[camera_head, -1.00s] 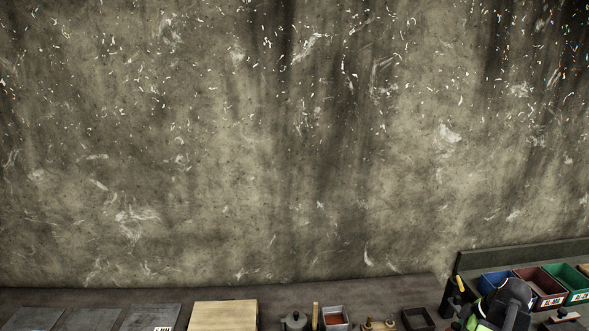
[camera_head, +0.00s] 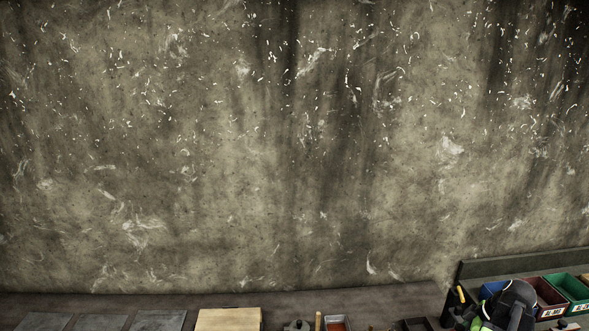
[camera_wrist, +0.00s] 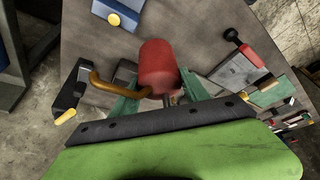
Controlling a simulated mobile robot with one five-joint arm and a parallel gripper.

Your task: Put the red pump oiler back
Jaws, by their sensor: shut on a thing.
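The red pump oiler (camera_wrist: 158,62) is in the middle of the wrist view, with a brown curved part reaching to the left of it. My gripper (camera_wrist: 157,96) is shut on it, with a green finger on either side. The oiler's lower end is partly hidden between the fingers. A grey surface lies beyond it; I cannot tell how far away. In the head view my arm is at the lower right, and the oiler cannot be made out there.
Blue, dark red and green bins (camera_head: 572,288) stand at the right. A wooden board (camera_head: 228,319), grey plates (camera_head: 97,323) and a small tray (camera_head: 336,323) line the back bench. In the wrist view, a red-handled tool (camera_wrist: 247,52) lies right and a black-headed tool (camera_wrist: 72,88) left.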

